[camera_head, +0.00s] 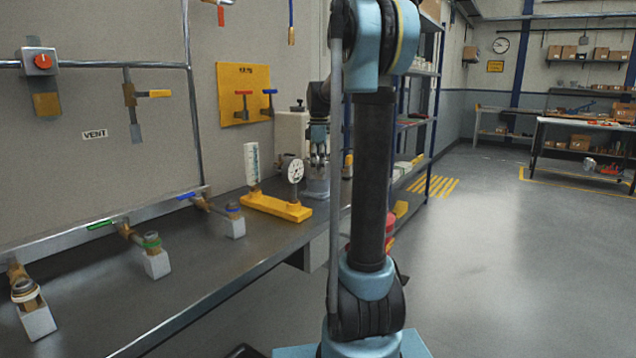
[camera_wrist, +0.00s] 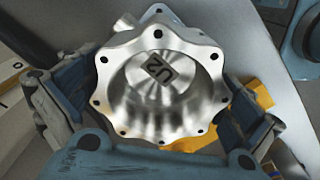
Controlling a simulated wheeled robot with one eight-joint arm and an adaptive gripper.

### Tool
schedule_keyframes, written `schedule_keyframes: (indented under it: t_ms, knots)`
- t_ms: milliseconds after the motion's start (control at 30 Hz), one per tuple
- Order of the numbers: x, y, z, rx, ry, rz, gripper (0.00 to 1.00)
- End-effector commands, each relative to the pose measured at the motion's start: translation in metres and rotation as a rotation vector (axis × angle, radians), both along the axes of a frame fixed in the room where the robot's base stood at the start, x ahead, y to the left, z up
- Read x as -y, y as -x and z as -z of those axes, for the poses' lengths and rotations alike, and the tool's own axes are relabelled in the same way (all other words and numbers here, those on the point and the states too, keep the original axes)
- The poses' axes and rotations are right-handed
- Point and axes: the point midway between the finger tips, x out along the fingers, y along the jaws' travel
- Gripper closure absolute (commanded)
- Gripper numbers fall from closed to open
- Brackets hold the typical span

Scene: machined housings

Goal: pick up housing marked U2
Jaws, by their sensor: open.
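In the wrist view, a shiny silver housing (camera_wrist: 165,88) with a scalloped, bolt-holed rim fills the middle. The dark mark U2 shows inside its round recess, turned in the picture. My gripper (camera_wrist: 157,115) is open, with one blue-grey finger at the left of the housing and one at the right. The finger pads are close to the rim, but I cannot tell whether they touch it. In the head view, my gripper (camera_head: 318,152) is small at the far part of the bench, behind my arm.
A yellow gauge stand (camera_head: 276,207) with a dial (camera_head: 293,170) stands just left of my gripper on the grey bench (camera_head: 215,260). Pipe valves on white blocks line the bench nearer. A shelf rack (camera_head: 425,110) is behind. Open floor lies to the right.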

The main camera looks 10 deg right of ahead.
Motion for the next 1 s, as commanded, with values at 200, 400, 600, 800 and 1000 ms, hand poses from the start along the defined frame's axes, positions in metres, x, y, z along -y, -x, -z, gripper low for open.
schedule_keyframes:
  t_ms: [200,400,600,800,1000]
  knots:
    - [0.000,0.000,0.000,0.000,0.000,0.000,0.11]
    - [0.000,0.000,0.000,0.000,0.000,0.000,0.57]
    - [0.000,0.000,-0.001,0.001,0.000,0.000,0.72]
    - [0.000,0.000,-0.006,0.000,0.000,0.000,0.72]
    - [0.000,0.000,-0.029,0.000,0.000,0.000,0.72]
